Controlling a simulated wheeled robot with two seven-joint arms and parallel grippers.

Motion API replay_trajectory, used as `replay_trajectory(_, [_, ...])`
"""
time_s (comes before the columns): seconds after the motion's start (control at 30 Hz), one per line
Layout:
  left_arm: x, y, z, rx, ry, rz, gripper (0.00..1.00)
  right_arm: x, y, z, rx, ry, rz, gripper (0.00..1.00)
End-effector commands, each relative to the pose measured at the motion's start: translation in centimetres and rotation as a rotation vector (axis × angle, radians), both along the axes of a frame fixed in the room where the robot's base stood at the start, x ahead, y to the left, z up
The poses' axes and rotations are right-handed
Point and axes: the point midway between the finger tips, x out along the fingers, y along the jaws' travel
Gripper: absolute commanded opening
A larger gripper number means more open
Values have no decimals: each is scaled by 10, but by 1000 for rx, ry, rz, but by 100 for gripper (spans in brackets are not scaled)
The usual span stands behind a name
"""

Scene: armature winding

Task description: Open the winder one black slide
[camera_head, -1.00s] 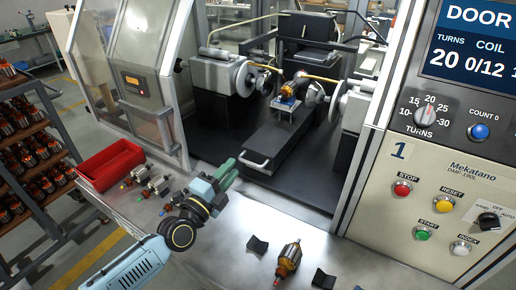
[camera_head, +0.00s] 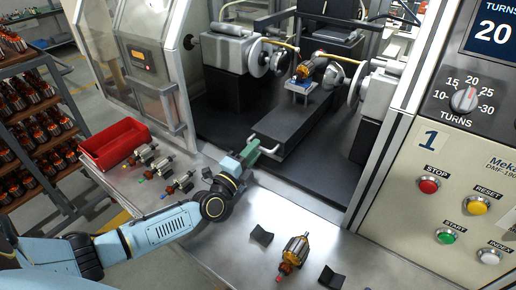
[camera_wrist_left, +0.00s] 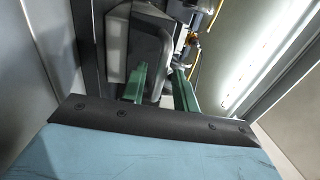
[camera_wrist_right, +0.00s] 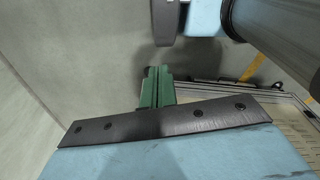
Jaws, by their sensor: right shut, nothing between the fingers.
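The black slide (camera_head: 298,124) of winder one lies between the two winding heads, with a pale bar handle (camera_head: 268,148) at its front end. A blue holder (camera_head: 299,86) with an orange armature (camera_head: 304,70) sits at the slide's far end. My left gripper (camera_head: 252,150) is at the handle, its green fingers apart. The left wrist view shows the two fingers (camera_wrist_left: 160,88) spread toward the slide; whether they touch the handle is unclear. My right gripper (camera_wrist_right: 157,84) shows only in the right wrist view, its green fingers together and empty, over the floor.
A red bin (camera_head: 114,142) and several small armatures lie on the left of the metal table (camera_head: 215,240). A larger armature (camera_head: 294,252) and black V-shaped rests (camera_head: 261,235) lie in front. The control panel (camera_head: 455,170) stands at right, a clear door (camera_head: 125,60) at left.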

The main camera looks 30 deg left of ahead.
Motion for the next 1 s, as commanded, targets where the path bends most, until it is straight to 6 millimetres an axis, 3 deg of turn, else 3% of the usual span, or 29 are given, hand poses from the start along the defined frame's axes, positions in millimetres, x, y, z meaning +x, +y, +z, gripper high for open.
replay_trajectory(0.2, [19,-3,3,-2,0,-1,30,-4,1,-3,0,7,0,0])
replay_trajectory(0.57, [23,-4,4,-2,1,-1,30,-15,2,-4,1,24,-1,0])
replay_trajectory(0.8, [23,-4,4,-2,1,-1,0,-14,2,-4,1,24,-1,0])
replay_trajectory(1.0, [22,-4,4,-2,1,-1,0,-13,2,-4,0,22,-1,0])
